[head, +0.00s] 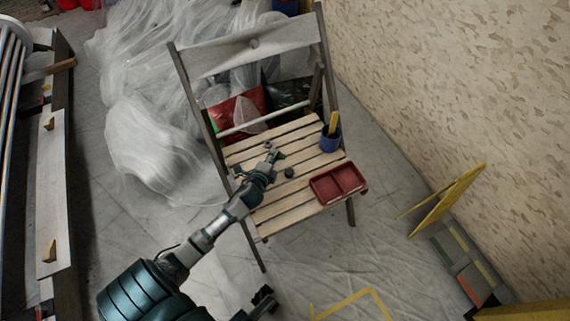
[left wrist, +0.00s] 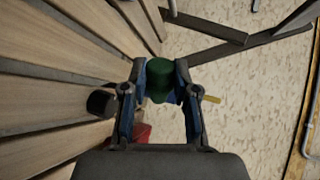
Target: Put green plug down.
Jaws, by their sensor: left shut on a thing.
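My left gripper (head: 271,156) is over the slatted seat of a wooden folding chair (head: 283,222). In the left wrist view, the left gripper (left wrist: 160,88) is shut on a green plug (left wrist: 159,78), held between its two fingertips. The plug is too small to make out in the head view. A dark round plug (head: 289,173) stands on the seat just right of the gripper. It also shows in the left wrist view (left wrist: 101,103), left of the fingers.
A blue cup (head: 329,143) with a yellow item inside stands at the seat's right edge. A red two-compartment tray (head: 338,183) lies at the front right. Plastic sheeting (head: 150,130) covers the floor behind the chair. A patterned wall (head: 460,90) is at the right.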

